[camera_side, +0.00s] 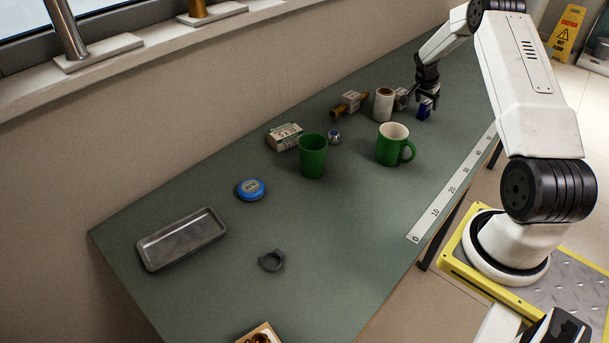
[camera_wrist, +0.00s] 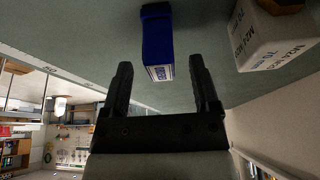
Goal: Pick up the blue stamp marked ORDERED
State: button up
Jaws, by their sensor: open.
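The blue stamp (camera_side: 424,110) stands on the grey-green table near its far right end. In the wrist view the blue stamp (camera_wrist: 157,38) has a white label on its near end, too small to read. My gripper (camera_side: 428,97) is over the stamp, pointing down. In the wrist view my gripper (camera_wrist: 160,64) is open, its two dark fingers apart. The stamp appears between and just beyond the fingertips, with a gap on either side. I cannot tell how far the fingers are above it.
A grey tray (camera_side: 178,255) lies far left.

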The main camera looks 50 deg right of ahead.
jog(key=shift+x, duration=1.45)
grip_shut()
